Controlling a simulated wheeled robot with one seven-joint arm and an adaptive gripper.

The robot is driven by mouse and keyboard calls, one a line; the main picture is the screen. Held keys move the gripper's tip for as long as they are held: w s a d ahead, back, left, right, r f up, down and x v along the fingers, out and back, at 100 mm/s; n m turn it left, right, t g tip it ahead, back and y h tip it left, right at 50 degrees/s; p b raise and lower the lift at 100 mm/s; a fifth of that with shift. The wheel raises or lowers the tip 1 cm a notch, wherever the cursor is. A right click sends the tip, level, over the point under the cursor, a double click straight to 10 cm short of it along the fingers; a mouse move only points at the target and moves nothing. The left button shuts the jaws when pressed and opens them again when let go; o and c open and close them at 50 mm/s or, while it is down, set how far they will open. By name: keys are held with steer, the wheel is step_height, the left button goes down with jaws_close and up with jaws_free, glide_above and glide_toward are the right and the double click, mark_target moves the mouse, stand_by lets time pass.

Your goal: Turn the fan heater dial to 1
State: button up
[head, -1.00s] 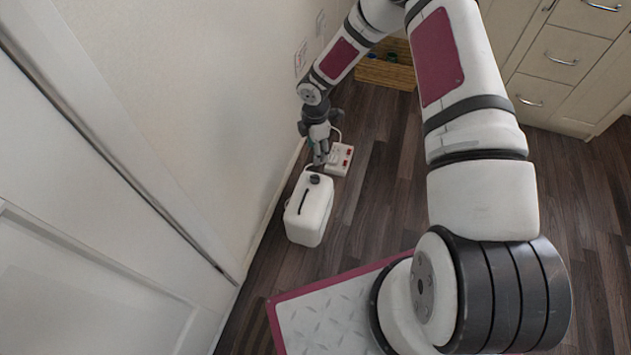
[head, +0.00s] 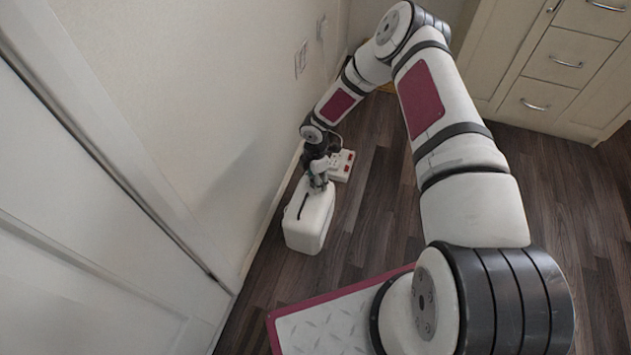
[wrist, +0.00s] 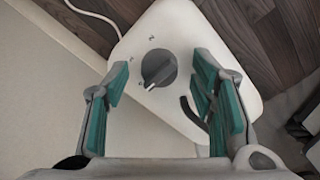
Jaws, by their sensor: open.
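The fan heater (head: 309,222) is a white box on the floor beside the left wall. It also shows in the wrist view (wrist: 150,125), with a dark grey round dial (wrist: 158,68) on its top. The dial's pale pointer mark points to the lower left. Small marks surround the dial, too blurred to read. My gripper (wrist: 162,98) is open, its green-padded fingers on either side of the dial and apart from it. In the head view my gripper (head: 318,182) is over the heater's top and hides the dial.
A white power strip with red switches (head: 342,165) lies on the floor just behind the heater. A white cable (wrist: 90,14) runs off the heater's side. The wall (head: 215,110) is close on the left. Cream drawers (head: 550,70) stand at the back right. The wooden floor to the right is clear.

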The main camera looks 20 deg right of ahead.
steer(key=shift+f, duration=0.15)
steer(key=c, duration=1.2)
steer(key=m+b, duration=0.1)
steer(key=m, duration=0.4)
steer(key=shift+m, duration=0.3)
steer(key=m, duration=0.6)
steer(key=shift+s+b, duration=0.1)
steer(key=shift+b, duration=0.2)
